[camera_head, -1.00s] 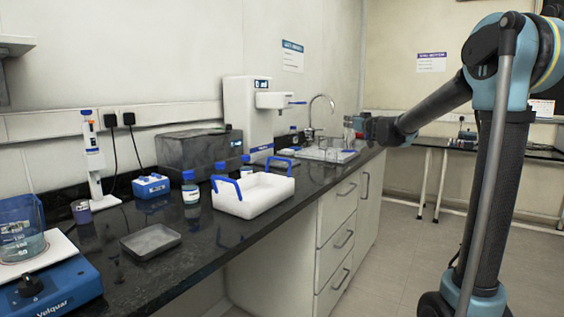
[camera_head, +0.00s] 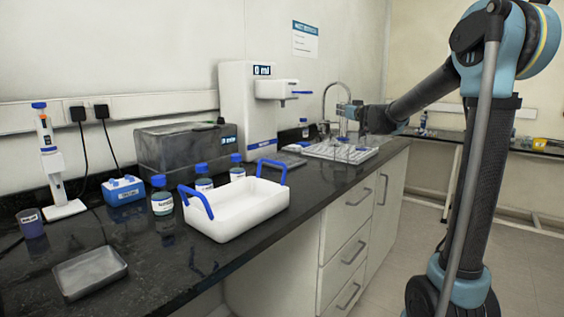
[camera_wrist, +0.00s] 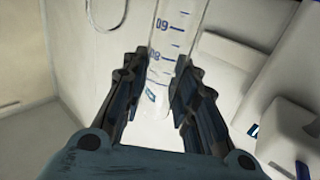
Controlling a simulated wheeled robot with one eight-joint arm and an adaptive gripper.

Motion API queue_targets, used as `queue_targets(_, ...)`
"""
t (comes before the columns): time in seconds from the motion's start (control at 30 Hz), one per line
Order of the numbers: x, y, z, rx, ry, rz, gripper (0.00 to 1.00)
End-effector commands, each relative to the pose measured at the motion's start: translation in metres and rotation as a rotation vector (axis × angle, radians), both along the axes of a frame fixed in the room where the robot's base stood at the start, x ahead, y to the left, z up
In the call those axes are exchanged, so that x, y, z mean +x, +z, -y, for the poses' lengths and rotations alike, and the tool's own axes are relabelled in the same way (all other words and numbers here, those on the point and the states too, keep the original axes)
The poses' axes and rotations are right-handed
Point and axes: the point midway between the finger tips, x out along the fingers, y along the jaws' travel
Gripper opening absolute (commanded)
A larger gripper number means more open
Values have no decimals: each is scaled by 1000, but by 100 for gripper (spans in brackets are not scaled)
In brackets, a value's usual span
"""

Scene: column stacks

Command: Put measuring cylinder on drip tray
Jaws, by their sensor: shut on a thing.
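My gripper (camera_wrist: 158,72) is shut on a clear measuring cylinder (camera_wrist: 170,35) with blue graduation marks, held between both fingers in the wrist view. In the head view my gripper (camera_head: 354,114) is at the far end of the bench, above the white rack by the tap. The cylinder (camera_head: 342,125) is small and faint there, and its base is hard to make out. The white dispenser (camera_head: 240,110) with a "0 ml" display stands left of my gripper. The grey drip tray (camera_head: 284,161) lies at its foot, below the spout, partly hidden by the white carrier.
A white carrier (camera_head: 238,218) with blue handles and several blue-capped bottles stand in front of the dispenser. Clear glassware stands on the white rack (camera_head: 352,154) under my gripper. A tap (camera_head: 337,86) rises behind. A shallow grey dish (camera_head: 90,272) lies at the front left.

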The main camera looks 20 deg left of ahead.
Motion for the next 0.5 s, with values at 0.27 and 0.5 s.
queue_targets(0.27,-1,0,-4,0,4,0,0)
queue_targets(0.5,-24,-3,-22,0,32,0,0)
